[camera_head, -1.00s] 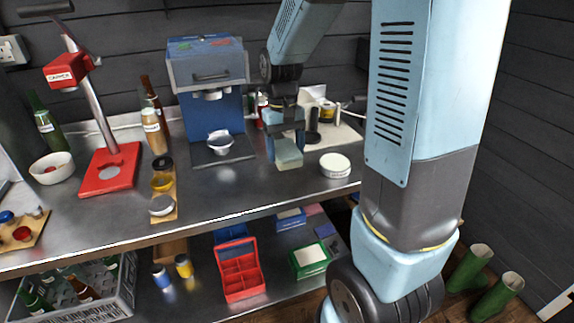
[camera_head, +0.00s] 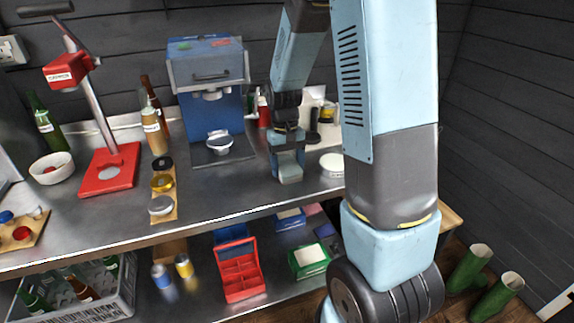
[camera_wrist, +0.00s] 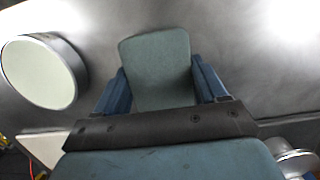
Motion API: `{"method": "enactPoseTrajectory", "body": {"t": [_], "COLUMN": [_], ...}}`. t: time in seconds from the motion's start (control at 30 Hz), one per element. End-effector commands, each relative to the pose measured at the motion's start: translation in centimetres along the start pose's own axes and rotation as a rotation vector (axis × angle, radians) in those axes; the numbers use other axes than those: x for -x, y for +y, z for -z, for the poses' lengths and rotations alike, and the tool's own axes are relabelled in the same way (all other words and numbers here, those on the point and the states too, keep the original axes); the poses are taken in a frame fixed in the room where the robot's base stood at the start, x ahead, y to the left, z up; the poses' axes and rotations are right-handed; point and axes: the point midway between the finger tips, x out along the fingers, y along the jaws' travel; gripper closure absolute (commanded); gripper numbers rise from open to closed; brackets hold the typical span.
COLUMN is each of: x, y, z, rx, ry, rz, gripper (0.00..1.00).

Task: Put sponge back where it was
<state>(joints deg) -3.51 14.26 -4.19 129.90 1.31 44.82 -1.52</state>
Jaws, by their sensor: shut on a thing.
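The sponge (camera_wrist: 158,68) is a pale green-grey block held between the two blue fingers of my gripper (camera_wrist: 160,90) in the wrist view. In the head view the sponge (camera_head: 290,174) shows below my gripper (camera_head: 288,160), low over the steel worktop to the right of the blue machine. I cannot tell whether the sponge touches the worktop. My gripper is shut on it.
A round white-lidded container (camera_head: 332,164) stands close to the right of the sponge. The blue machine (camera_head: 209,95) with a metal cup (camera_head: 220,143) stands to the left. Bare steel worktop (camera_head: 240,185) lies in front. Bottles and jars stand behind my gripper.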

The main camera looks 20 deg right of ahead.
Motion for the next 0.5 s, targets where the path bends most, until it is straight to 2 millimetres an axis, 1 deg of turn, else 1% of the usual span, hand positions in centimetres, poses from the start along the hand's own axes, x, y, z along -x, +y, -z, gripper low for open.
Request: {"method": "enactPoseTrajectory", "body": {"t": [0.13,0.17,0.4,0.43,0.5], "x": [-0.04,-0.06,-0.03,-0.03,-0.03], "y": [0.0,0.0,0.01,0.01,0.02], "z": [-0.01,-0.01,-0.02,-0.02,-0.02], "rx": [0.0,0.0,0.0,0.0,0.0], "ry": [0.0,0.0,0.0,0.0,-0.001], "rz": [0.0,0.0,0.0,0.0,0.0], "gripper": [0.53,0.28,0.05,0.03,0.03]}}
